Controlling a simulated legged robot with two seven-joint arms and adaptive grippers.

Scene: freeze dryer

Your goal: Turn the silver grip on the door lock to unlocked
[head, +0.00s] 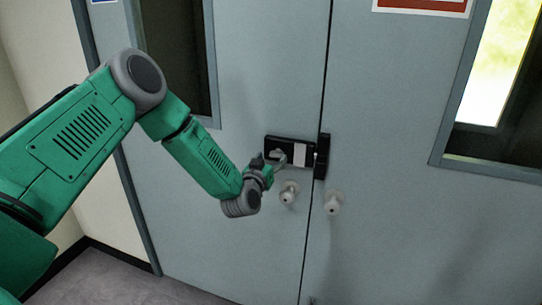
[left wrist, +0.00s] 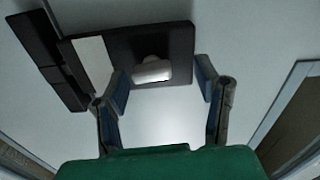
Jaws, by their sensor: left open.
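The door lock (head: 300,142) is a black box with a white label, mounted on the left door near the seam. It also shows in the left wrist view (left wrist: 112,37). Its silver grip (left wrist: 152,70) sticks out from the black face there, and lies ahead of my fingertips and roughly between them. My left gripper (left wrist: 161,88) is open, with one finger on either side of the grip; I cannot tell if either touches it. In the head view my left gripper (head: 274,165) is at the lock and partly hides the grip. My right gripper is not in view.
A black catch (head: 322,157) is on the right door. Both doors have windows; the floor (head: 120,275) is clear.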

